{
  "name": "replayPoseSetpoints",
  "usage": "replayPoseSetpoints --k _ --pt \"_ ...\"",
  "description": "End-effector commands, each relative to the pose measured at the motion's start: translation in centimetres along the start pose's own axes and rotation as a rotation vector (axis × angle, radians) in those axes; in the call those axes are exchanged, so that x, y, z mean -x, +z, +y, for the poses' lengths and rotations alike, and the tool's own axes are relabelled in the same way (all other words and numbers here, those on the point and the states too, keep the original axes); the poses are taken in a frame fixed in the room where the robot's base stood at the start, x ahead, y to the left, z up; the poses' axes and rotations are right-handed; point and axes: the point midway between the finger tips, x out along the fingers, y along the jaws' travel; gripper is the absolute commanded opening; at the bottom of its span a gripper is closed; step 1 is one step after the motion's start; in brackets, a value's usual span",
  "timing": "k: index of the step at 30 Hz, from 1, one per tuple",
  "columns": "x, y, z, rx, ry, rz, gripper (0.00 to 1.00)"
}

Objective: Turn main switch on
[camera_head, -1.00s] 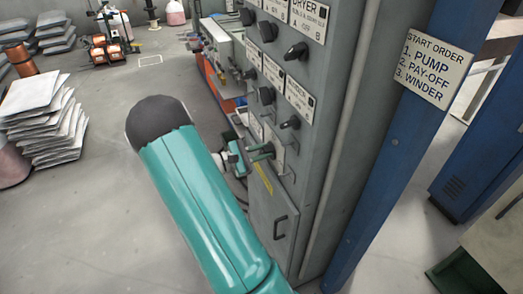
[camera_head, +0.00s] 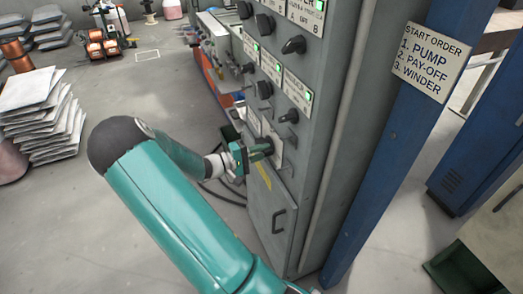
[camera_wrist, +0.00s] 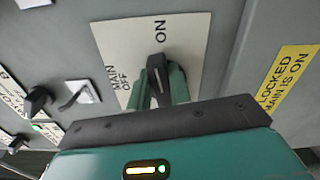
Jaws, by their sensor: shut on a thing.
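The main switch is a dark knob (camera_wrist: 158,76) on a pale plate (camera_wrist: 112,40) marked MAIN, OFF and ON. In the wrist view, the knob's pale pointer line faces the ON mark. My gripper (camera_wrist: 161,86) is shut on the knob, one green finger on each side. In the head view, my gripper (camera_head: 257,151) reaches in from the left to the lower part of the grey cabinet (camera_head: 345,110). Its fingers partly hide the knob there.
Green lamps (camera_head: 278,68) glow beside other black knobs (camera_head: 293,45) above. A yellow label (camera_wrist: 288,80) reads LOCKED, MAIN IS ON. Below is a door handle (camera_head: 279,221). A START ORDER sign (camera_head: 431,62) hangs on the blue post (camera_head: 395,150).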

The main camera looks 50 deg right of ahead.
Motion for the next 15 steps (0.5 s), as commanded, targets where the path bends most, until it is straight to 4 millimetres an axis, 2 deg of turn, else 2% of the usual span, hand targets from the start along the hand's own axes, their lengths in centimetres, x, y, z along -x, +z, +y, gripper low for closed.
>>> replayPoseSetpoints --k 6,15 --pt "0.21 -0.19 -0.31 -0.111 -0.001 0.007 0.0" --pt "0.19 -0.22 -0.43 -0.173 -0.003 0.006 0.0"
